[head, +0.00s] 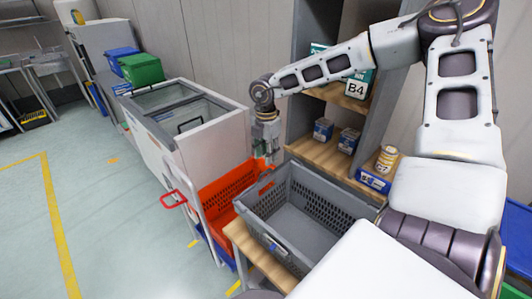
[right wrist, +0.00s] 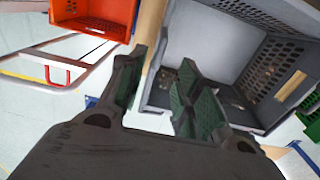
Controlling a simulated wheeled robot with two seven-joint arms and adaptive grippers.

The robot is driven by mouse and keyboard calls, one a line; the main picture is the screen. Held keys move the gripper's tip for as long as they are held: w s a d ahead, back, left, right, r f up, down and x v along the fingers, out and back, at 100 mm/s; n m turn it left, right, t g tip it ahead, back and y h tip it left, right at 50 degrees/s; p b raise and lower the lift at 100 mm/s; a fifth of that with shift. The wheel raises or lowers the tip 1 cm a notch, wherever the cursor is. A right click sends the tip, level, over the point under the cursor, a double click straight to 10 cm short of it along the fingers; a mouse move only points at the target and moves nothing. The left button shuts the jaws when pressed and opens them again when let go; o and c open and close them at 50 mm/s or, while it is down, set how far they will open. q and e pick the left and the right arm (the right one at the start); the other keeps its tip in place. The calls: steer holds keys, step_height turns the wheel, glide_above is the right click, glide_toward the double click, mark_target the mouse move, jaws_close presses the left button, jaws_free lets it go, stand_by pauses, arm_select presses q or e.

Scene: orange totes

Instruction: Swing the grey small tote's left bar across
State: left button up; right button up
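The grey small tote (head: 335,203) stands on a wooden-topped table in the head view, empty and with slotted walls. A grey bar (head: 264,180) shows at its left end, near the far corner, partly hard to make out. My right gripper (head: 267,153) points down just above that far-left corner. I cannot tell whether a finger touches the tote. My left gripper is not in view.
An orange tote (head: 221,188) sits in a white cart with a red handle (head: 173,198), left of the grey tote. A shelf with small boxes (head: 348,140) stands behind. A white chest (head: 180,125) is at back left. Floor at left is clear.

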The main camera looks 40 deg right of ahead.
steer(key=shift+f, duration=0.2)
steer(key=shift+f+b, duration=0.55)
steer(key=shift+f, duration=2.8)
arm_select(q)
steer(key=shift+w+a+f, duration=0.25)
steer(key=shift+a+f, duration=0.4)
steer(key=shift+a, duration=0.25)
arm_select(e)
steer(key=shift+c, duration=0.3)
